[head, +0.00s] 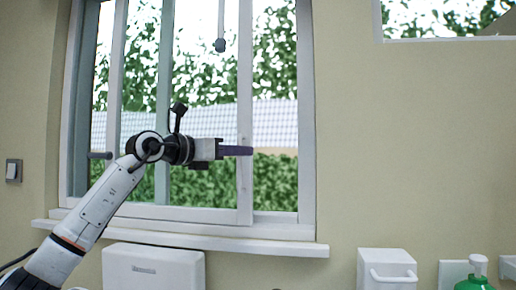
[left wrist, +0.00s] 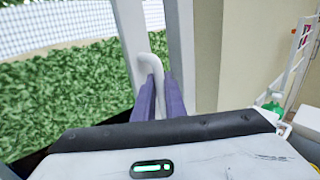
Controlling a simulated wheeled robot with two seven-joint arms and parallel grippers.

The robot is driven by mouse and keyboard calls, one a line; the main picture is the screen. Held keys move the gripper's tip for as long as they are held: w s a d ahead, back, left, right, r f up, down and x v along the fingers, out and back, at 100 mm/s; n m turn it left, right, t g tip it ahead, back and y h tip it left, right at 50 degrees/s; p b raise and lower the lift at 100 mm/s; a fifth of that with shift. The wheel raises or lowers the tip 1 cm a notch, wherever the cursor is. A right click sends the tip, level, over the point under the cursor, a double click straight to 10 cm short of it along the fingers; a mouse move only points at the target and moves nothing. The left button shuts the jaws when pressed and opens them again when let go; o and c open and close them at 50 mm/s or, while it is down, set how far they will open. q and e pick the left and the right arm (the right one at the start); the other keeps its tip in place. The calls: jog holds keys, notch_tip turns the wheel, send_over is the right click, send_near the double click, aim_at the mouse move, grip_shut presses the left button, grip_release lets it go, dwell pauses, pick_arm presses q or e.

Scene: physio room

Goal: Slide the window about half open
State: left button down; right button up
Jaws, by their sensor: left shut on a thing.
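The white-framed window (head: 305,110) fills the left half of the head view, with hedge and a pale tiled band outside. An upright sash stile (head: 245,80) stands some way left of the right-hand frame; whether glass fills the space between them I cannot tell. My left gripper (head: 248,151) reaches in from the left to this stile. In the left wrist view its purple fingers (left wrist: 158,90) are shut on a white curved handle (left wrist: 149,66) on the stile. The handle is mostly hidden in the head view. My right gripper is not in view.
A white sill (head: 200,235) runs below the window. A white box (head: 150,270) is under it; a white container (head: 387,265) and a green-bodied bottle (head: 475,281) stand at lower right. A dark-tipped rod (head: 219,44) hangs before the window. A switch (head: 13,170) is at left.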

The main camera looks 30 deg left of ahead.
pick_arm(q)
jog(key=shift+s+a, duration=0.35)
jog(key=shift+a, duration=0.4)
jog(key=c, duration=2.1)
grip_release()
jog(key=shift+w+d, duration=0.1)
jog(key=shift+d, duration=0.05)
jog(key=b+v, duration=0.2)
jog(key=v, duration=0.8)
jog(key=shift+s+b, duration=0.2)
jog(key=shift+b, duration=0.2)
